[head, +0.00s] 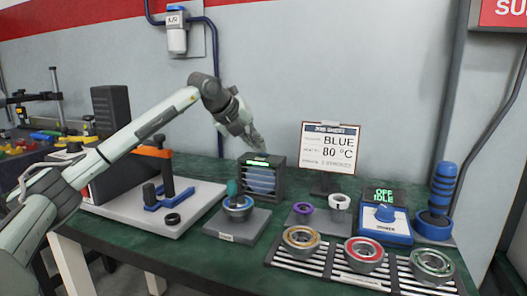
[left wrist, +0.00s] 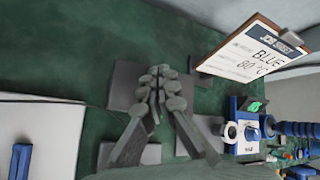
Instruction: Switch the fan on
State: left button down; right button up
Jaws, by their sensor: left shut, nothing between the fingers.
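The fan (head: 262,182) is a dark box with blue slats in front and a bright green strip along its upper front edge. It stands at the back of the green bench, left of the job sheet. My left gripper (head: 259,146) is shut and empty, with its fingertips pointing down just above the fan's top. I cannot tell whether they touch it. In the left wrist view the shut fingertips (left wrist: 155,78) lie in front of a dark grey box (left wrist: 124,88), which seems to be the fan's top. No switch can be made out there. My right gripper is not in view.
A job sheet (head: 330,147) reading "BLUE 80 °C" stands right of the fan. In front is a small plate with a blue cup (head: 238,208). A blue device (head: 384,226) reads "OFF IDLE". A rack (head: 331,277) with three ringed parts lies at front right.

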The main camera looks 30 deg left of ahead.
pick_arm(q)
notch_tip(320, 180, up, 4)
jog(key=p, duration=0.3)
jog(key=shift+r+p, duration=0.1)
jog(key=shift+p, duration=0.2)
jog(key=shift+r+p, duration=0.4)
jog(key=shift+r, duration=0.55)
